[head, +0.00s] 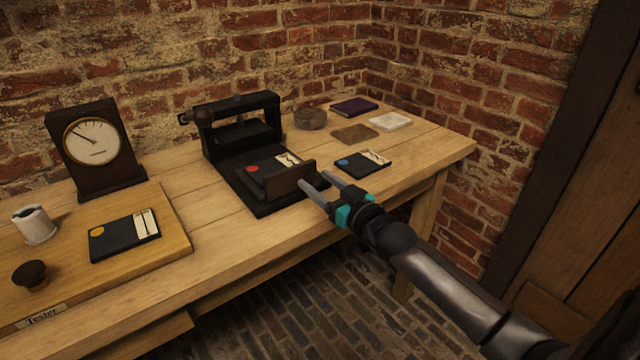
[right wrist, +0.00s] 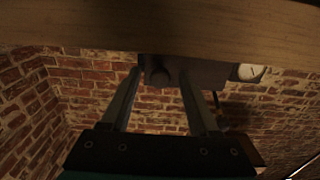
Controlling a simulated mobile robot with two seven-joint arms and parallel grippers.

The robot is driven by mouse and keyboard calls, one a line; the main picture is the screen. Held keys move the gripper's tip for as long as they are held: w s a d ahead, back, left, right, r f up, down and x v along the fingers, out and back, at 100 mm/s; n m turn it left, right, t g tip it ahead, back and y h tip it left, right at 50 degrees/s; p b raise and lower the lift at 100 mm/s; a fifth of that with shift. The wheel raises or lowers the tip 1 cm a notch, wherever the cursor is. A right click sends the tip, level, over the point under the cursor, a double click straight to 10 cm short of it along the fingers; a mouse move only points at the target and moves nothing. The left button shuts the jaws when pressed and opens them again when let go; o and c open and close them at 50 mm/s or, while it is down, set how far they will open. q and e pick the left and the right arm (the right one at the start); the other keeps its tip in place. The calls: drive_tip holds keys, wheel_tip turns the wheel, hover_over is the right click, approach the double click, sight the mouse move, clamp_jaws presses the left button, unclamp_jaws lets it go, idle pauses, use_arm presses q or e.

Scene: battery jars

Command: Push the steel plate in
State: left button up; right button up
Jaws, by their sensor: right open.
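A black press (head: 240,130) stands at the back of the wooden bench. A flat dark plate (head: 285,203) extends from its foot toward the front edge; I take this to be the steel plate. A card with a red dot (head: 252,169) lies on it, behind an upright dark brown block (head: 290,178). My right gripper (head: 312,178) is open at the block's right end, its fingers pointing at it. My left gripper is not in view.
A card with a blue dot (head: 362,164) lies right of the press. A dial gauge (head: 95,145), a white cup (head: 35,226), a dark knob (head: 31,274) and a card with an orange dot (head: 125,237) stand left. Books and pads lie at the back right.

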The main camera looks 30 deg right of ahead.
clamp_jaws()
idle(0.3)
idle(1.0)
